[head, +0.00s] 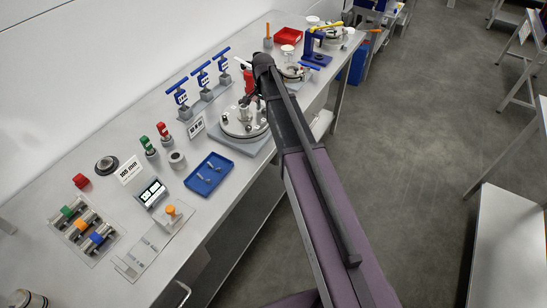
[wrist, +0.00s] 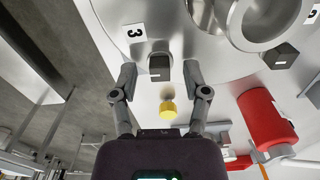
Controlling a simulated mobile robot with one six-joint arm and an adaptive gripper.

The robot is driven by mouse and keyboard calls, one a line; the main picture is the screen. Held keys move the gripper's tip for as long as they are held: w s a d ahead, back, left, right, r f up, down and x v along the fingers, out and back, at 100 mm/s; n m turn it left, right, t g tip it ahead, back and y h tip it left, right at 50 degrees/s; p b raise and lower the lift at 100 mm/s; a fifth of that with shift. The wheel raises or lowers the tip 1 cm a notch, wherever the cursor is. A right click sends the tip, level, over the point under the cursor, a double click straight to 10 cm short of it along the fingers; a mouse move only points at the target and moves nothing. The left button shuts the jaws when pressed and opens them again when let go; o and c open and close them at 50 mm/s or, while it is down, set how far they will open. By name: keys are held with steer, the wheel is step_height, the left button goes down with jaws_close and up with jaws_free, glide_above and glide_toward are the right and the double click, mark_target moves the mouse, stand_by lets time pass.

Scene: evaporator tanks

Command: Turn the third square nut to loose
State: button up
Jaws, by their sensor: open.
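In the wrist view, a dark square nut (wrist: 159,66) stands on the pale round plate (wrist: 215,72), close to a white label reading 3 (wrist: 135,31). My gripper (wrist: 160,74) is open, with one finger on each side of this nut and a visible gap on both sides. A second dark square nut (wrist: 282,56) sits further right on the plate. In the head view, my arm reaches the round tank (head: 240,130) on the bench; the arm hides part of it, and the gripper's fingers are hard to make out.
A yellow knob (wrist: 167,110) and a red cylinder (wrist: 268,118) are near the gripper in the wrist view. In the head view, blue T-handled valves (head: 202,73) stand behind the tank, and a blue tray (head: 209,174) lies to its left.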

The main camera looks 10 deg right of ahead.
mark_target(265, 109)
steer(key=shift+m, duration=0.3)
steer(key=m, duration=0.6)
step_height(265, 109, up, 14)
steer(key=p, duration=1.4)
steer(key=s+f+n+b, duration=1.3)
steer(key=s+f+b, duration=0.7)
steer(key=f+b, duration=0.1)
steer(key=s+f+n+b, duration=0.2)
steer(key=s+f+b, duration=0.2)
steer(key=f+b, duration=0.9)
steer(key=shift+a+n, duration=0.4)
stand_by(0.5)
stand_by(0.4)
